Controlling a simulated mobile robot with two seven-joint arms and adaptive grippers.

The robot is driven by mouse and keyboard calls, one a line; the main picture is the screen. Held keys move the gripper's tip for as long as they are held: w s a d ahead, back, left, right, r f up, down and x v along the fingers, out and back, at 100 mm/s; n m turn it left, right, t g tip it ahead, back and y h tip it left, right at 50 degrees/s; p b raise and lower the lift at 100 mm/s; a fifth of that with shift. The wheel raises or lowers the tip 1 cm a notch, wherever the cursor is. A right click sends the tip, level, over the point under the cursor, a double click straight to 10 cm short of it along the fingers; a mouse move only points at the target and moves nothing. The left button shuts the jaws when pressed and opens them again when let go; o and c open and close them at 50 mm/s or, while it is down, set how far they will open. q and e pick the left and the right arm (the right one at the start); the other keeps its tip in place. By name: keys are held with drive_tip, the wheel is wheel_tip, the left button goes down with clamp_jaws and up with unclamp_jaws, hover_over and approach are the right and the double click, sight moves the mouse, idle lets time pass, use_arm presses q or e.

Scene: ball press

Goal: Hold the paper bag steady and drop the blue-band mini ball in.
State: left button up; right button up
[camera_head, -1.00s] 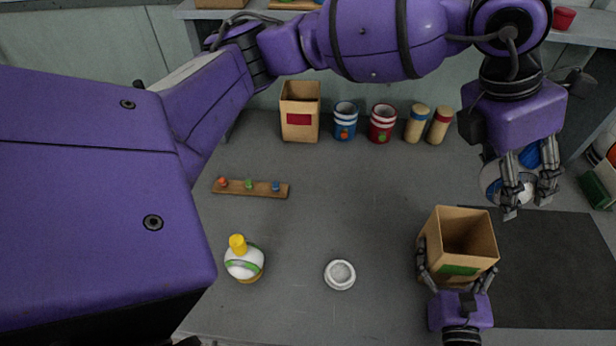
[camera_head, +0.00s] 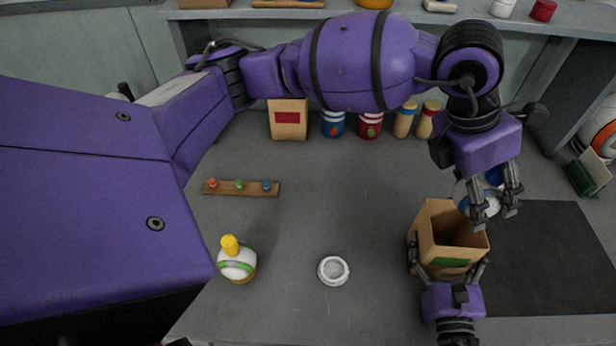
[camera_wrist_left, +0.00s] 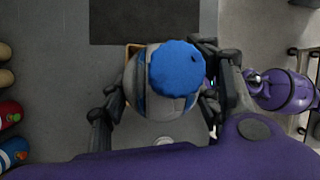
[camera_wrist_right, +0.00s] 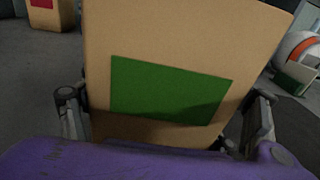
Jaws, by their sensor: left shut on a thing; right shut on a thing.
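A brown paper bag (camera_head: 440,238) with a green label stands open-topped at the right of the table. My right gripper (camera_head: 446,268) is shut on the bag from its near side; the green-label face fills the right wrist view (camera_wrist_right: 170,90). My left gripper (camera_head: 493,205) is shut on the blue-band mini ball (camera_head: 478,191), a white ball with a blue cap, above and behind the bag's mouth. In the left wrist view the blue-capped ball (camera_wrist_left: 175,70) hides most of the bag below it. A green-band ball (camera_head: 238,262) with a yellow cap sits at the front left.
A small white ring (camera_head: 333,270) lies mid-table. A wooden strip with coloured pegs (camera_head: 240,188) lies left. A red-label bag (camera_head: 288,120) and several canisters (camera_head: 404,119) stand at the back. A dark mat (camera_head: 545,255) lies right.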

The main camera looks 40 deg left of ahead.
sight(456, 187)
use_arm(q)
wheel_tip(456, 187, down, 8)
drive_tip(key=shift+s+r, duration=0.15)
drive_tip(key=shift+r, duration=0.05)
idle(0.7)
drive_tip(key=o, duration=1.2)
drive_tip(key=shift+f, duration=0.1)
drive_tip(key=shift+o, duration=0.2)
drive_tip(key=shift+r, duration=0.2)
drive_tip(key=v, duration=1.2)
